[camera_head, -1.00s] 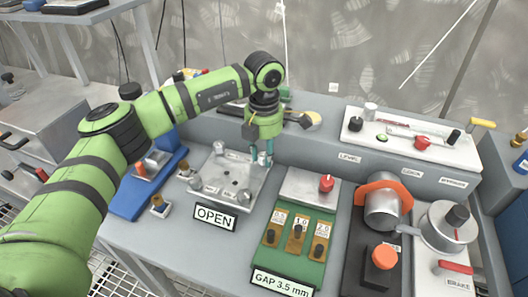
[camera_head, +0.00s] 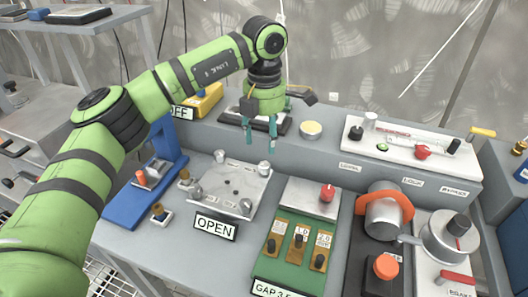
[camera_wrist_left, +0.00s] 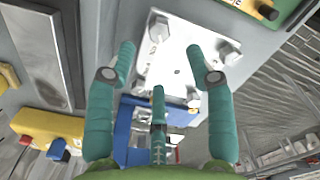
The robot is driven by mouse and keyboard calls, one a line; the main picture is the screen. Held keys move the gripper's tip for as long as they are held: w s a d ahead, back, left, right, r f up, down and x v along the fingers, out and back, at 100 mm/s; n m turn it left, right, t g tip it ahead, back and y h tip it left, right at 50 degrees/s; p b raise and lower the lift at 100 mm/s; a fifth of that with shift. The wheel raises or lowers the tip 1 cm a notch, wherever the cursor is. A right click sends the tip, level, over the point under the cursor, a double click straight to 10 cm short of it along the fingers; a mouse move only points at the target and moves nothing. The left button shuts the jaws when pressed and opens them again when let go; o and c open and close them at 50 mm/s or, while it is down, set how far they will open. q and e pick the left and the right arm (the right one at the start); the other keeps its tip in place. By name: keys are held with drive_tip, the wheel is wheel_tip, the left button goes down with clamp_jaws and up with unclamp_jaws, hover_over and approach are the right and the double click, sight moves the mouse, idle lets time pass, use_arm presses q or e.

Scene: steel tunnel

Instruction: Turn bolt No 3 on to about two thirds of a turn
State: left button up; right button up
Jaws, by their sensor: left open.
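A light metal plate (camera_head: 228,186) with bolts at its corners lies on the grey bench. Its bolts stand at back left (camera_head: 220,156), back right (camera_head: 264,168), front left (camera_head: 195,192) and front right (camera_head: 246,206). I cannot read their numbers, so I cannot tell which is No 3. My left gripper (camera_head: 261,137) is open and empty, pointing down above the back right bolt, apart from it. In the left wrist view the gripper's spread teal fingers (camera_wrist_left: 162,62) frame part of the plate (camera_wrist_left: 182,45), with large bolts (camera_wrist_left: 160,28) and (camera_wrist_left: 230,52) beyond the fingertips.
An "OPEN" sign (camera_head: 215,227) stands before the plate. A blue stand (camera_head: 134,203) is at left. A green gauge board (camera_head: 288,262) and a cylinder with an orange collar (camera_head: 385,215) are at right. A raised ledge (camera_head: 330,150) runs behind.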

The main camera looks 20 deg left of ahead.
use_arm(q)
drive_tip(key=shift+r, duration=1.75)
